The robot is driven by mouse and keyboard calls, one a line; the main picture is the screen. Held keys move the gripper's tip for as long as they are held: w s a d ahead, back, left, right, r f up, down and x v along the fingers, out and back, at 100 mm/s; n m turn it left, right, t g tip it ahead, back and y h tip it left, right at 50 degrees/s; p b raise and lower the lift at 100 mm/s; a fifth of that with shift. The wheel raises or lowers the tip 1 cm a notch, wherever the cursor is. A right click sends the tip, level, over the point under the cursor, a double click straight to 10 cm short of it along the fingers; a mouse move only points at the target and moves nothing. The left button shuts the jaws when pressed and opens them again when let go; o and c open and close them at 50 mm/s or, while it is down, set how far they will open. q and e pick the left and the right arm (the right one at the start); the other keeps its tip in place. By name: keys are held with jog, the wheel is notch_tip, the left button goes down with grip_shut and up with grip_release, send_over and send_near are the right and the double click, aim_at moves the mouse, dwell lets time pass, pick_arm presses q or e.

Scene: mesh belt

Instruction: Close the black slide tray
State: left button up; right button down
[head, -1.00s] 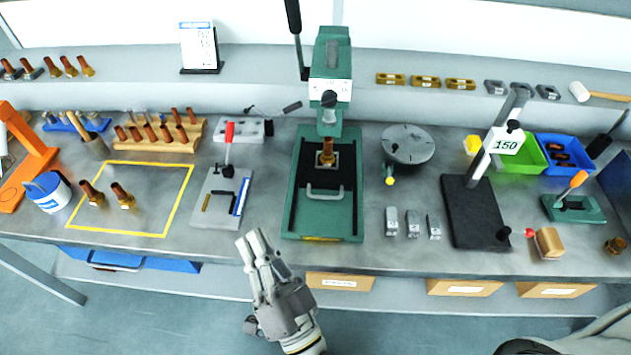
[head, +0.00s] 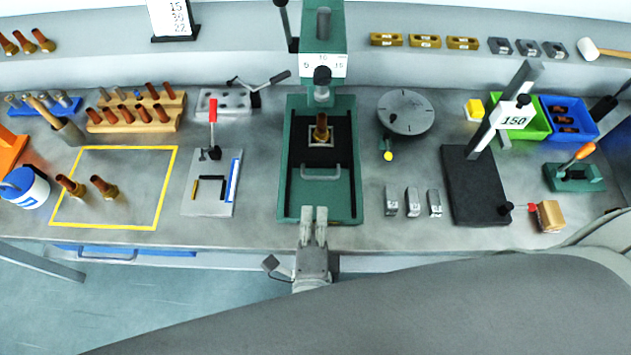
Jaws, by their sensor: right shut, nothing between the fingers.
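The black slide tray (head: 321,159) lies between the rails of the green press (head: 288,195) in the middle of the bench. It has a pale handle (head: 320,174) at its front edge and carries a copper-coloured bushing (head: 321,130) in a square holder under the press ram (head: 321,85). My right gripper (head: 314,211) is at the front edge of the press base, nearer me than the handle and apart from it. Its fingers are together, point toward the press and hold nothing. My left gripper is not in view.
A toggle clamp fixture (head: 211,190) stands left of the press. A round disc (head: 405,112), several grey blocks (head: 413,202) and a black-based stand (head: 474,190) are to its right.

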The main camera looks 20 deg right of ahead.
jog(key=p, duration=0.2)
send_near(317, 163)
jog(key=shift+w+d+f, duration=0.25)
jog(key=shift+w+f, duration=0.35)
jog(key=shift+w, duration=0.25)
jog(key=shift+x, duration=0.75)
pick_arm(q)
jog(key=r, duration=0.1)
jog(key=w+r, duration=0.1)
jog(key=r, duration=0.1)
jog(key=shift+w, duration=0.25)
pick_arm(e)
jog(key=shift+f, duration=0.2)
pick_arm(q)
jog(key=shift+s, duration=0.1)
pick_arm(e)
jog(key=x, duration=0.4)
jog(key=shift+w+r, duration=0.15)
jog(key=shift+r, duration=0.45)
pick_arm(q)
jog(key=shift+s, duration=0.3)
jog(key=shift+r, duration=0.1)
